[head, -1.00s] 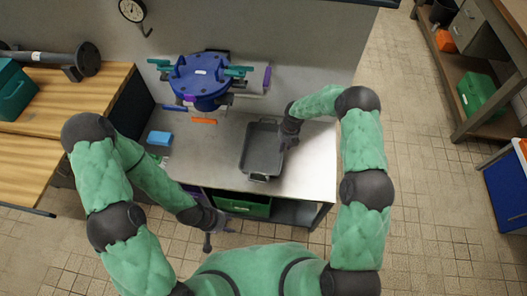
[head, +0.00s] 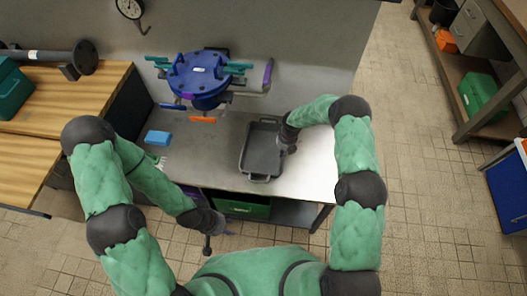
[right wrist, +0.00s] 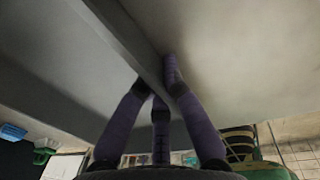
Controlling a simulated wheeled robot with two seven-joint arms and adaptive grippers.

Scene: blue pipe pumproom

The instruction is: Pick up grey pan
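The grey pan (head: 262,150) is a rectangular tray-like pan with a handle at each short end. It is over the right part of the metal workbench; I cannot tell whether it touches the top. My right gripper (head: 290,143) is at its right long side. In the right wrist view, the purple fingers (right wrist: 160,85) straddle the pan's wall (right wrist: 125,40) and look shut on it. Part of that side is hidden behind the gripper. My left gripper (head: 212,240) hangs in front of the workbench, away from the pan, and its finger opening is unclear.
The workbench (head: 220,165) also carries a blue valve (head: 203,78) at the back and a blue block (head: 158,138) at left. An orange piece (head: 203,119) lies near the valve. A green crate (head: 240,207) is below. Bare bench lies right of the pan.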

